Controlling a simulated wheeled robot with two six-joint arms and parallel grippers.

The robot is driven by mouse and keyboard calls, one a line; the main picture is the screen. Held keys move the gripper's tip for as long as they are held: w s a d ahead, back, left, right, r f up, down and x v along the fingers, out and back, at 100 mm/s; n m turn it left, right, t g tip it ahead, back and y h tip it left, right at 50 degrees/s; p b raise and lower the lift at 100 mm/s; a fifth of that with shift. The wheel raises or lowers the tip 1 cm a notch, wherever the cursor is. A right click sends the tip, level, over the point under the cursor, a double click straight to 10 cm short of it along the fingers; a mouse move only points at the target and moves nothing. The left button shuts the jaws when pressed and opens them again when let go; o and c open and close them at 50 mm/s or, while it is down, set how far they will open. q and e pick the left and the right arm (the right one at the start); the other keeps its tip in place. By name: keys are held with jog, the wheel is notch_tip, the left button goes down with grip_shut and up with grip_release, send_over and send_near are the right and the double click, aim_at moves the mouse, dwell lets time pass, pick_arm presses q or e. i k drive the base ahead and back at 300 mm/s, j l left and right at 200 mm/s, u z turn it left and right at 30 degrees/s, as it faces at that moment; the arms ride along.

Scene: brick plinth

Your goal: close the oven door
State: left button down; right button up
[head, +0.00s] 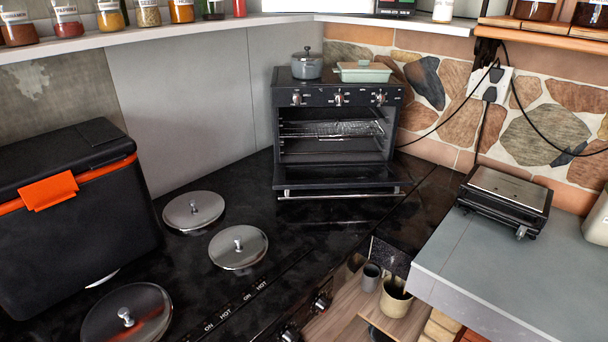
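A small black oven (331,132) stands on the black counter in the corner at upper middle of the head view. Its door (336,181) hangs open at the bottom front, folded down toward me, with a metal handle bar (340,194) along its front edge. A wire rack (330,129) shows inside the open cavity. Knobs line the panel above the opening. Neither of my grippers shows in this view.
A grey pot (307,65) and a pale green dish (362,71) sit on the oven. Lidded burners (238,247) lie in front of it. A black cooler (75,215) stands left, a grill (505,198) right. Bare black counter (300,228) lies before the door.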

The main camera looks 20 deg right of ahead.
aim_at(400, 180)
jog(key=l+z, duration=0.35)
jog(key=l, duration=1)
